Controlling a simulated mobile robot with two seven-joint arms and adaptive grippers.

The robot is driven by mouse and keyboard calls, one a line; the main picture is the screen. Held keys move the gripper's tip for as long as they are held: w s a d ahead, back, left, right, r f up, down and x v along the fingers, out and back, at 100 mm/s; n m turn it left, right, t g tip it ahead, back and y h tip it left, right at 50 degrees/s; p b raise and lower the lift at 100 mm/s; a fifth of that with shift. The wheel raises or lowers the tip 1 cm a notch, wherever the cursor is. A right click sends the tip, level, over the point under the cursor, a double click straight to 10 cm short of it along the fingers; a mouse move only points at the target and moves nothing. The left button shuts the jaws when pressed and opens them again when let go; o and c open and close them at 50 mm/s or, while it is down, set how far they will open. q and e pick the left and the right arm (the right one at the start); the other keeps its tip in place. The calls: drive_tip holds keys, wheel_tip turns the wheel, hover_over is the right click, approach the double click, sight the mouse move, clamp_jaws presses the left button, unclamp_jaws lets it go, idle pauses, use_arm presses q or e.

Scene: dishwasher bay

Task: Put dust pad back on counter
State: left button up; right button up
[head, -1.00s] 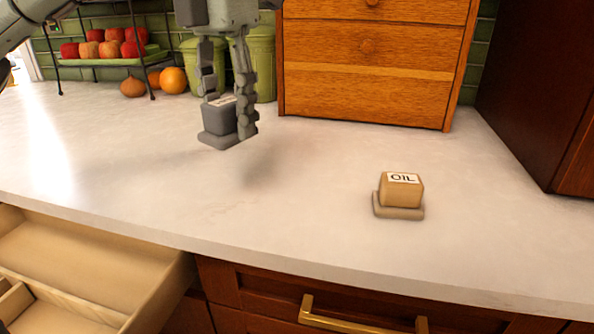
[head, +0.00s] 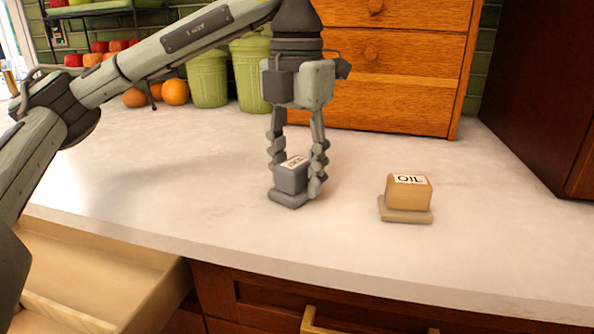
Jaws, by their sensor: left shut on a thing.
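The dust pad (head: 291,178) is a small dark grey block with a white label on top and a wider grey base. The label's lettering is too small to read surely. My left gripper (head: 297,180) points down and is shut on the dust pad, with a finger on each side. The pad is upright, at or just above the white counter (head: 200,205); I cannot tell if its base touches. A tan block labelled OIL (head: 408,192) stands on the counter to the right of the pad, apart from it. My right gripper is not in view.
A wooden drawer chest (head: 390,75) stands behind the gripper. Green canisters (head: 207,75), oranges (head: 174,91) and a fruit rack (head: 110,12) are at the back left. An open drawer (head: 100,270) is below the counter's front left edge.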

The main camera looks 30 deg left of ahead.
sight(297, 162)
use_arm(q)
drive_tip(key=shift+f, duration=0.1)
drive_tip(key=o, duration=0.8)
drive_tip(key=shift+c, duration=0.2)
drive_tip(key=o, duration=0.3)
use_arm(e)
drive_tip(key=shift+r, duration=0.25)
use_arm(q)
drive_tip(key=shift+o, duration=0.2)
drive_tip(key=shift+r, duration=0.25)
wheel_tip(297, 162, up, 11)
drive_tip(key=p, duration=0.3)
drive_tip(key=shift+r, duration=0.4)
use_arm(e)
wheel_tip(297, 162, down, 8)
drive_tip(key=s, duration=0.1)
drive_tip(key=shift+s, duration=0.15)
